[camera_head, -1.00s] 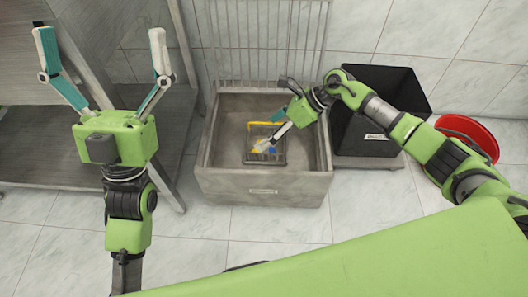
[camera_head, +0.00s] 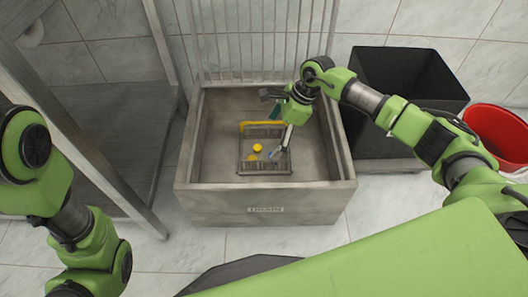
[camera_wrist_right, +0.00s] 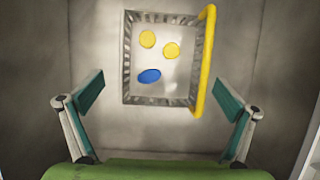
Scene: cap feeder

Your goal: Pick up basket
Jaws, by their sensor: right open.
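The small grey wire basket (camera_head: 246,168) with a yellow handle bar (camera_head: 256,125) sits on the floor of a large grey bin. In the right wrist view the basket (camera_wrist_right: 127,58) lies ahead of my gripper, its yellow handle (camera_wrist_right: 205,62) along the right side. Two yellow caps (camera_wrist_right: 171,50) and one blue cap (camera_wrist_right: 149,76) lie inside it. My right gripper (camera_head: 280,132) is open and empty, above the basket's right part in the head view. The fingers stand apart, with no visible contact on the basket. My left gripper is out of view; only its arm shows at the left.
The grey bin (camera_head: 262,208) has walls around the basket and a tall barred rack (camera_head: 262,50) behind. A black bin (camera_head: 395,130) and a red tub (camera_head: 500,137) stand to the right. A metal shelf frame (camera_head: 115,175) stands at the left.

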